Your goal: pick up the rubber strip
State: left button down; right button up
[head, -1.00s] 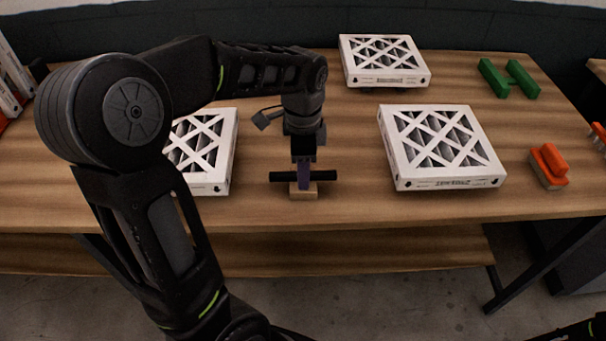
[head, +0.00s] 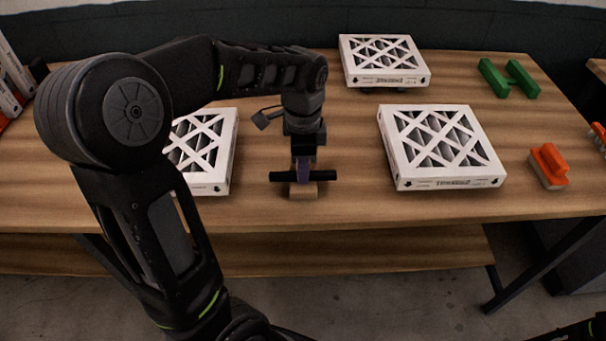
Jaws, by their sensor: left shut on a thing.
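The rubber strip (head: 321,175) is a short black bar lying crosswise in the head view, near the front edge of the table. My left gripper (head: 303,173) points straight down and is shut on the middle of the strip. Its fingers hide that middle part. A small wooden block (head: 303,192) is directly below the strip. I cannot tell whether the strip still touches the block. My right gripper is out of view; only a dark piece of that arm shows at the bottom right corner.
White boxed filters lie on the wooden table (head: 330,214): one at right (head: 440,148), one at the back (head: 384,62), and one at left (head: 208,150), partly behind my arm. An orange brush (head: 549,165) and a green H-shaped piece (head: 509,78) are on the right.

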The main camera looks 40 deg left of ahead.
pick_arm(q)
jog(key=shift+r, duration=0.15)
notch_tip(320, 180, up, 10)
jog(key=shift+b, duration=0.3)
dwell(0.8)
